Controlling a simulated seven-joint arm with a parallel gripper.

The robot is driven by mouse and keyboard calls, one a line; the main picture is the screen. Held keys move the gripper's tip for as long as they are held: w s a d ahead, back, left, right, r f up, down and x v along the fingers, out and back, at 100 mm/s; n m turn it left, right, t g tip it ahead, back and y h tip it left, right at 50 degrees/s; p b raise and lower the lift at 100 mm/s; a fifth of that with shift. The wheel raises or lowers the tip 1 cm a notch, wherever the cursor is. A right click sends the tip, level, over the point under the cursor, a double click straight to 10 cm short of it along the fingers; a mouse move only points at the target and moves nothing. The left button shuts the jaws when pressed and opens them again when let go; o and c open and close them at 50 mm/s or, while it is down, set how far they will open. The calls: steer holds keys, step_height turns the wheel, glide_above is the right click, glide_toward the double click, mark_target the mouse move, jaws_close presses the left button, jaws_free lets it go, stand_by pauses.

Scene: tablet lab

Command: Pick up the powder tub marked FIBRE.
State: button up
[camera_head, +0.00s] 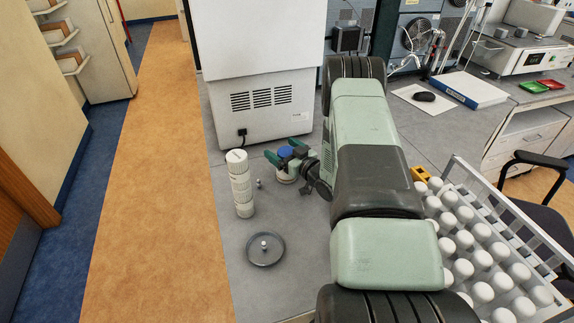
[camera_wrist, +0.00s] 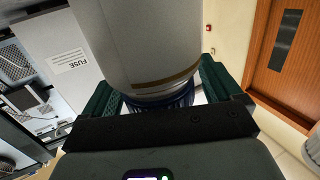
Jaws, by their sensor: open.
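A white tub with a blue lid (camera_head: 286,178) stands on the grey bench, in front of the large white machine. No marking on it can be read in the head view. My gripper (camera_head: 284,155) is open, with its green fingers at either side of the tub near the lid. In the wrist view the tub's pale body (camera_wrist: 145,40) with a tan band fills the space ahead of my gripper (camera_wrist: 160,92), and the blue ribbed lid lies between the fingers. I cannot tell whether either finger touches it.
A grey round dish (camera_head: 265,258) with a small knob-like piece lies nearer. A rack (camera_head: 470,178) of several white-topped bottles stands at the right. The white machine (camera_head: 262,100) rises close behind.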

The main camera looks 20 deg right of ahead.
steer(key=c, duration=1.7)
steer(key=shift+r, duration=0.1)
